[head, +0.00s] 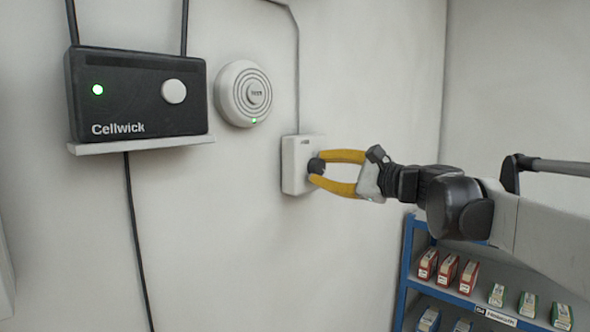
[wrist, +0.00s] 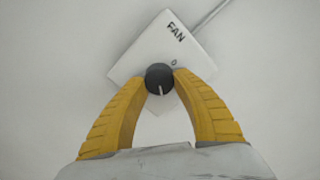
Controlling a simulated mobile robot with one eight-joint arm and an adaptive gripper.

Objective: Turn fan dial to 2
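The fan dial (wrist: 158,77) is a round dark knob on a white wall box (head: 295,167) marked FAN. The box looks tilted in the wrist view (wrist: 150,60). A white pointer line on the dial faces down toward my gripper's palm in that view, away from the small 0 mark (wrist: 174,64). Other numbers cannot be made out; the lower plate is partly hidden by the fingers. My gripper (head: 316,168) has one yellow finger on each side of the dial. Both fingertips appear to touch it, and the wrist view (wrist: 161,80) shows no clear gap.
A black Cellwick box (head: 135,100) stands on a small wall shelf at left. A round white wall device (head: 243,94) with a green light hangs between it and the fan box. A blue-framed shelf (head: 407,270) with small cartons stands below my arm at right.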

